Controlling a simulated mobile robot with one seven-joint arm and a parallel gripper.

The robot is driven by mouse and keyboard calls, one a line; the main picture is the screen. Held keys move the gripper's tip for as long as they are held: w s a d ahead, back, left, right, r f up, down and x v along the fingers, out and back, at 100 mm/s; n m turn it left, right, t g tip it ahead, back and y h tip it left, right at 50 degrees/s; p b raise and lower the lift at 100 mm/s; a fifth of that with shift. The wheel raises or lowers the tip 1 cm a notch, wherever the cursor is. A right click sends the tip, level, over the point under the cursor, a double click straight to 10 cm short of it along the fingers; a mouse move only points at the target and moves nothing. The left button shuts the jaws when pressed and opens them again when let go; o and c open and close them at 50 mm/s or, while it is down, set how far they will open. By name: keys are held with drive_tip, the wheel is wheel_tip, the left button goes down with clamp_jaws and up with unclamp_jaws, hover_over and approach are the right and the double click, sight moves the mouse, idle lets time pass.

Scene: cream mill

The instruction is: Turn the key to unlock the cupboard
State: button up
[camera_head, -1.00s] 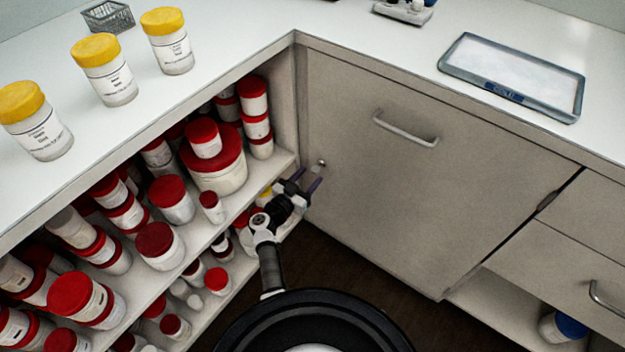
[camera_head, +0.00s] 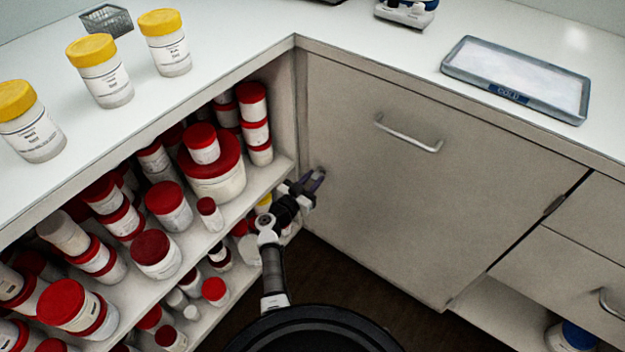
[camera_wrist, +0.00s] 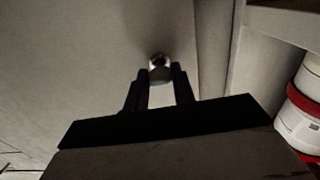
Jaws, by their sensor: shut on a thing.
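The cupboard (camera_head: 430,190) has a plain beige door with a bar handle (camera_head: 408,134) near its top; the door is closed. The key (camera_wrist: 159,72) sits in the lock at the door's left edge, a small metal piece in the wrist view. My gripper (camera_head: 316,180) is at that lock, and its two dark fingers are shut on the key. In the wrist view my gripper (camera_wrist: 160,78) has one finger on each side of the key's head. In the head view the fingers hide most of the key. I cannot tell the key's turn angle.
Open shelves (camera_head: 270,180) with many red-lidded jars (camera_head: 215,165) stand close left of my gripper. Yellow-lidded jars (camera_head: 100,70), a wire basket (camera_head: 107,20) and a tray (camera_head: 515,80) stand on the counter. Drawers (camera_head: 570,260) are at the right.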

drive_tip(key=shift+m+p, duration=0.3)
drive_tip(key=shift+m, duration=0.1)
drive_tip(key=m+p, duration=0.1)
drive_tip(key=m, duration=0.1)
drive_tip(key=shift+r+m+p, duration=0.1)
drive_tip(key=shift+m+p, duration=0.2)
drive_tip(key=shift+m, duration=0.1)
drive_tip(key=m+p, duration=0.1)
drive_tip(key=m, duration=0.9)
drive_tip(key=m+b, duration=0.1)
drive_tip(key=m, duration=0.3)
drive_tip(key=shift+m+b, duration=0.3)
drive_tip(key=o, duration=1)
